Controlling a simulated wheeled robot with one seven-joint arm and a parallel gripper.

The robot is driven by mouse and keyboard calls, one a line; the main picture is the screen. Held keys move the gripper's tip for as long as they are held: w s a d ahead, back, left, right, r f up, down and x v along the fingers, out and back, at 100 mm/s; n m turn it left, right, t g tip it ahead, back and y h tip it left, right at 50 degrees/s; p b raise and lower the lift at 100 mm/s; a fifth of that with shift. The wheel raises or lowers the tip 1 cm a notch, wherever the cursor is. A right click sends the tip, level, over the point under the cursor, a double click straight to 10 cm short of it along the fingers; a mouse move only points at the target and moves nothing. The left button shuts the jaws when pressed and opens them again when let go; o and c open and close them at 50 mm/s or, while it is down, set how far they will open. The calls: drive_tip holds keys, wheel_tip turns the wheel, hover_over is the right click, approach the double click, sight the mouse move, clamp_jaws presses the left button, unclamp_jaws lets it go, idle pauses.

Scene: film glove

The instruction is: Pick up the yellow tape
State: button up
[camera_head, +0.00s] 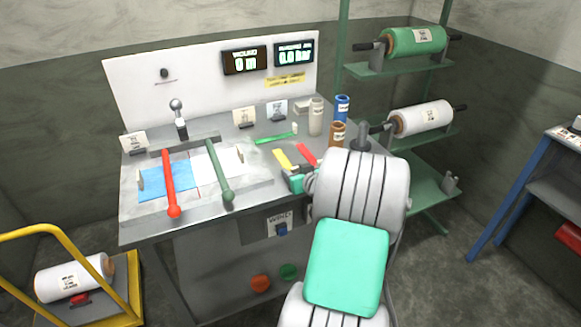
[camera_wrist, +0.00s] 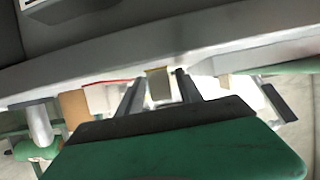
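The yellow tape (camera_head: 283,159) looks like a short yellow strip on the right half of the grey bench, in the head view. My gripper (camera_head: 293,174) is close beside its near end, partly hidden by my arm; I cannot tell whether they touch. In the wrist view, the two dark fingers of my gripper (camera_wrist: 158,88) stand apart. A greyish patch with a yellow-brown edge shows between them. I cannot tell whether that is the tape, and no clear grip on anything shows.
A red strip (camera_head: 307,154) lies just right of the yellow one, and a green strip (camera_head: 277,138) behind. Brown (camera_head: 338,134), blue (camera_head: 342,107) and pale (camera_head: 316,117) cylinders stand behind. Red (camera_head: 170,184) and green (camera_head: 219,171) levers are at left.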

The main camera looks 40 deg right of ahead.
clamp_jaws()
drive_tip(key=shift+r, duration=0.1)
idle(0.4)
